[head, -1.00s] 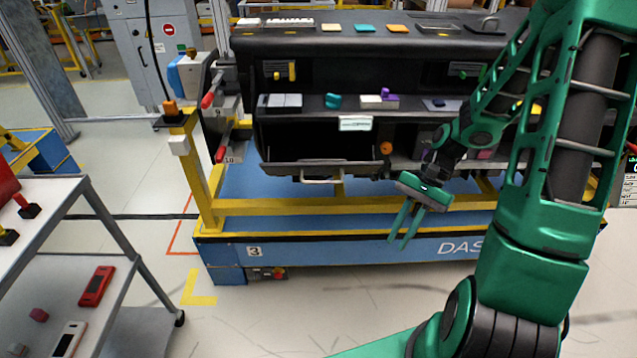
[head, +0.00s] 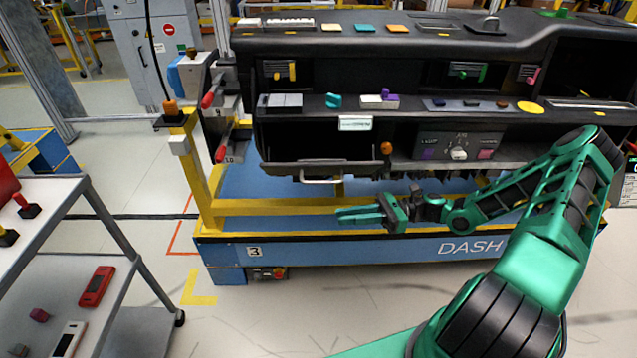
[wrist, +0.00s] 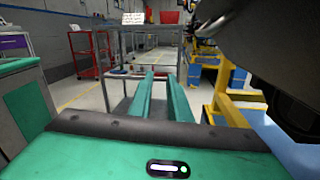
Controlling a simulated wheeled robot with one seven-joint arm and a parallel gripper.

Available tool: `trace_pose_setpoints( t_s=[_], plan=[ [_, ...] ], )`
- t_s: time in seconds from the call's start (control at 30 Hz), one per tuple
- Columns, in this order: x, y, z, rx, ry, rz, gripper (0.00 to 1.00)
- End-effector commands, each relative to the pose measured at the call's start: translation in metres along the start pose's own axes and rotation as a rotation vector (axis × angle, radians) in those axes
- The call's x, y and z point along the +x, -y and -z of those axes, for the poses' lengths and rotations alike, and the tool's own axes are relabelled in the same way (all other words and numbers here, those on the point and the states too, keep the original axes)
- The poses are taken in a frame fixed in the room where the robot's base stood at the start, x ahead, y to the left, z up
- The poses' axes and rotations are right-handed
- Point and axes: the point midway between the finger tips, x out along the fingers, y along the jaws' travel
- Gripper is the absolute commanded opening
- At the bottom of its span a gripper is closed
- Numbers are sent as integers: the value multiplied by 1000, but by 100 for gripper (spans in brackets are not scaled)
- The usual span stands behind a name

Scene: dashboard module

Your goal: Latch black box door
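The black box door (head: 285,170) is a wide dark panel with a pale bar handle (head: 322,179), low on the left part of the dashboard. It hangs tilted outward, and the dark compartment (head: 315,145) shows above its top edge. My gripper (head: 340,215) is below and in front of the door, its fingers pointing left and apart from the door. In the wrist view, the two green fingers (wrist: 162,78) are parallel with a gap between them and nothing in it. A dark part of the module (wrist: 265,50) fills the upper right there; I cannot tell whether it is the door.
The yellow rail (head: 270,207) of the blue base runs just behind my gripper. A yellow post (head: 198,165) stands left of the dashboard. An orange knob (head: 386,148) sits right of the door. A grey cart (head: 125,240) stands at far left, with clear floor between.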

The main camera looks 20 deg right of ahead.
Motion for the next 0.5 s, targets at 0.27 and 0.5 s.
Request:
trace_pose_setpoints(
  t_s=[0.27, 0.5],
  plan=[
    [-18, 35, -29, 76, 291, 130, 17],
    [-26, 44, -40, 95, 374, 162, 17]
  ],
)
